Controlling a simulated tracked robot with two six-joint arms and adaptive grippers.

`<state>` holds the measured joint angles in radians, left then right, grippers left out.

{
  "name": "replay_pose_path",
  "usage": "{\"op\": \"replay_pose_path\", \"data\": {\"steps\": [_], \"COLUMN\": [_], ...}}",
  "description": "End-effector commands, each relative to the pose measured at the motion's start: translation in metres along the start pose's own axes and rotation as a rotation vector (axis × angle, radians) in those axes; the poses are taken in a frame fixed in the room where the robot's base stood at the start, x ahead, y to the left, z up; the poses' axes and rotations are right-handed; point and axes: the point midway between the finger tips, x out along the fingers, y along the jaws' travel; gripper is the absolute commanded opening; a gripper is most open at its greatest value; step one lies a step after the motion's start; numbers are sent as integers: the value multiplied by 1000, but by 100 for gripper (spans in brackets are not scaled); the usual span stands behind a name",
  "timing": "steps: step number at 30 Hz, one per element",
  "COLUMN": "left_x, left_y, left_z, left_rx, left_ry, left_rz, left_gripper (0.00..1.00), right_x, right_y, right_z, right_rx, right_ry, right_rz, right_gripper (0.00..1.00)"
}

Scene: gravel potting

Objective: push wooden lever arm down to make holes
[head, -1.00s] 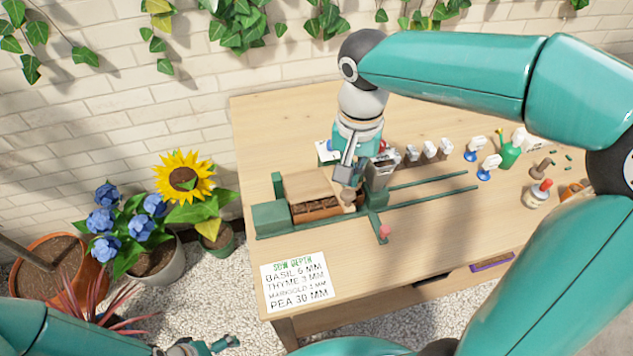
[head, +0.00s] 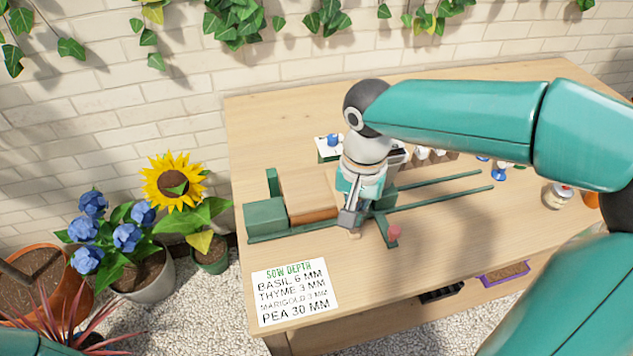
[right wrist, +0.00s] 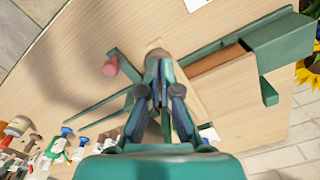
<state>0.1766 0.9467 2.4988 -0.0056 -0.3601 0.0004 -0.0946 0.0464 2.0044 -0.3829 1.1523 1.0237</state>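The wooden lever arm's rounded end (head: 354,234) shows just below my right gripper (head: 350,218) in the head view. It also shows as a pale knob (right wrist: 156,52) at the fingertips in the right wrist view. The fingers (right wrist: 160,72) are together and touch or nearly touch it. The wooden press board (head: 308,190) lies over the soil tray in the green frame (head: 265,217). The soil is hidden. The tray's brown side (right wrist: 220,62) shows in the right wrist view. My left gripper is out of view.
A pink knob (head: 394,232) on a green bar stands right of my right gripper. Green rails (head: 440,188) run right. A sow-depth card (head: 294,290) lies at the front left. Bottles and labelled stamps stand at the right. The front middle table is clear.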

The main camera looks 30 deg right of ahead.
Motion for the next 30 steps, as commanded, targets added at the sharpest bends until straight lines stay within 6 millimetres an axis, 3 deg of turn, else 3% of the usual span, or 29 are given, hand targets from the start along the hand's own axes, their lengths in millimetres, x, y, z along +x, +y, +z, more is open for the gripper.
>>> {"op": "replay_pose_path", "data": {"steps": [30], "left_x": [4], "left_y": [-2], "left_z": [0], "left_rx": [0], "left_ry": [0], "left_rz": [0], "left_gripper": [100], "right_x": [10], "right_y": [0], "right_z": [2], "right_rx": [-1], "right_ry": [-10], "right_rz": [8], "right_gripper": [0]}}
